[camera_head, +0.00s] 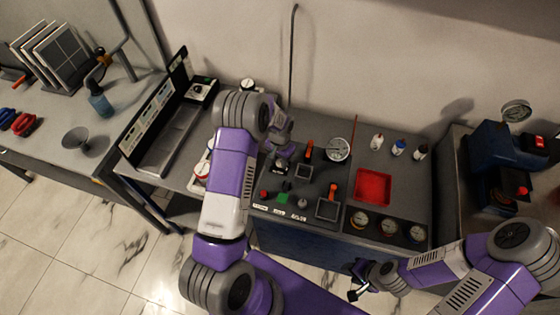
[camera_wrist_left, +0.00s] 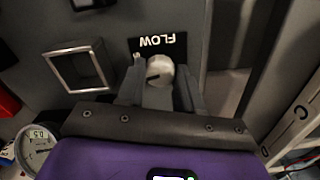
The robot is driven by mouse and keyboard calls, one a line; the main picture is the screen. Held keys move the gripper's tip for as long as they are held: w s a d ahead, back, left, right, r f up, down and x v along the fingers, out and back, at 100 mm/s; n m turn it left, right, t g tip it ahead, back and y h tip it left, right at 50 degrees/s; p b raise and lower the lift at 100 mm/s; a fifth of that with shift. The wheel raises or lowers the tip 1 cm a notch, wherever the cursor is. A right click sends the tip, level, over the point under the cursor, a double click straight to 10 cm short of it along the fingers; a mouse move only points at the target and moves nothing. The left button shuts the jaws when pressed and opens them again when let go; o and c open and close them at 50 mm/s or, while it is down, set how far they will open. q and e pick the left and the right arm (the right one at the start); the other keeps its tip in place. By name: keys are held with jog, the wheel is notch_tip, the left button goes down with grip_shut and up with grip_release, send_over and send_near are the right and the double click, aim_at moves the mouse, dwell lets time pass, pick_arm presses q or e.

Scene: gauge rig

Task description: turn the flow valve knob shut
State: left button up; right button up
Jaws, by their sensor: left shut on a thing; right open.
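The flow valve knob (camera_wrist_left: 160,71) is a silver-grey round knob with a dark mark on its face. It sits beside a black label reading FLOW (camera_wrist_left: 157,43), upside down in the left wrist view. My left gripper (camera_wrist_left: 159,88) has one finger on each side of the knob and is shut on it. In the head view my left gripper (camera_head: 281,156) is over the panel (camera_head: 325,178), and the knob is hard to make out there. My right gripper (camera_head: 358,281) is open and empty, in front of the bench at the lower right.
A square frame (camera_wrist_left: 78,67) and a dial gauge (camera_wrist_left: 37,148) are near the knob. The gauge also shows in the head view (camera_head: 338,149).

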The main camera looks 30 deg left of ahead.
aim_at(280, 162)
pick_arm(q)
jog(key=shift+m, duration=0.9)
jog(key=shift+b, duration=0.3)
jog(key=o, duration=1)
jog(key=shift+o, duration=0.2)
notch_tip(280, 162, up, 8)
jog(key=shift+f+p, duration=0.2)
jog(key=shift+p, duration=0.25)
